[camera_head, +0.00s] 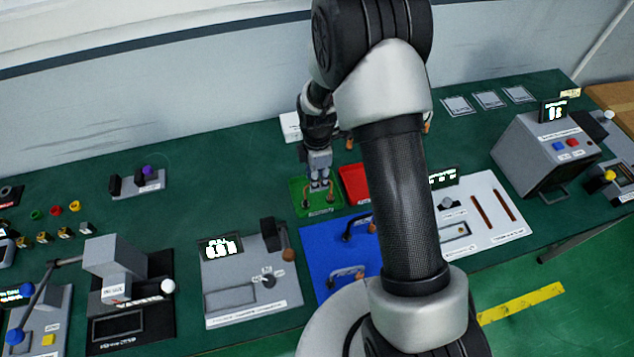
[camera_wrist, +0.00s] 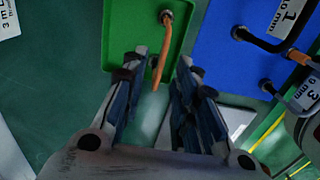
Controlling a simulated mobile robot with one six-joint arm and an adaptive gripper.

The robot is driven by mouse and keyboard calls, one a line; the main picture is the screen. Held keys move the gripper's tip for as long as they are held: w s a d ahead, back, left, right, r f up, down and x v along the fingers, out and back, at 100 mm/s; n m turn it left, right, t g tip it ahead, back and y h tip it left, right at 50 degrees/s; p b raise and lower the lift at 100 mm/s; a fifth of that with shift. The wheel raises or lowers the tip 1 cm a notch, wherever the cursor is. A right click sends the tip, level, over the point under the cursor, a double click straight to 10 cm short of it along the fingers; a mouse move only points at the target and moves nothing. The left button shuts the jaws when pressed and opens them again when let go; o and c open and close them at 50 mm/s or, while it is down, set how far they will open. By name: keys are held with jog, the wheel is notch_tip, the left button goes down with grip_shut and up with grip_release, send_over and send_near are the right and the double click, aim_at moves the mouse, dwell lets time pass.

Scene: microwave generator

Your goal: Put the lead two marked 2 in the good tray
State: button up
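The green tray (camera_head: 300,188) lies near the middle of the bench and also fills the top of the wrist view (camera_wrist: 118,45). An orange-brown lead (camera_wrist: 160,62) with a dark end rests in it; its marking is not readable. My gripper (camera_head: 320,187) points down over this tray. In the wrist view its fingers (camera_wrist: 163,62) are apart, one on each side of the lead, with gaps visible. Two other leads lie on the blue mat (camera_wrist: 225,50): one with a label marked 1 (camera_wrist: 290,14) and one with a label marked 3 (camera_wrist: 308,92).
A red tray (camera_head: 354,182) sits right beside the green tray. The blue mat (camera_head: 320,250) lies in front of them. A grey tester (camera_head: 245,280) stands left of the mat, and a white panel (camera_head: 485,210) lies to the right, partly behind my arm.

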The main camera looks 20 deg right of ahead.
notch_tip(320, 180, up, 7)
jog(key=shift+r+p, duration=0.1)
jog(key=shift+p, duration=0.25)
jog(key=s+r+m+t, duration=0.1)
jog(key=s+r+m, duration=0.3)
jog(key=r, duration=0.5)
jog(key=s+r+m+t, duration=0.1)
jog(key=s+r+m, duration=0.35)
jog(key=r, duration=0.45)
jog(key=s+r+m+t, duration=0.1)
jog(key=s+r+m, duration=0.2)
jog(key=s, duration=0.5)
jog(key=s+r+m+t, duration=0.1)
jog(key=s+r+m, duration=0.2)
jog(key=s+m, duration=0.3)
jog(key=s, duration=0.2)
jog(key=shift+s+r+t, duration=0.3)
jog(key=shift+r, duration=0.05)
jog(key=shift+m, duration=0.25)
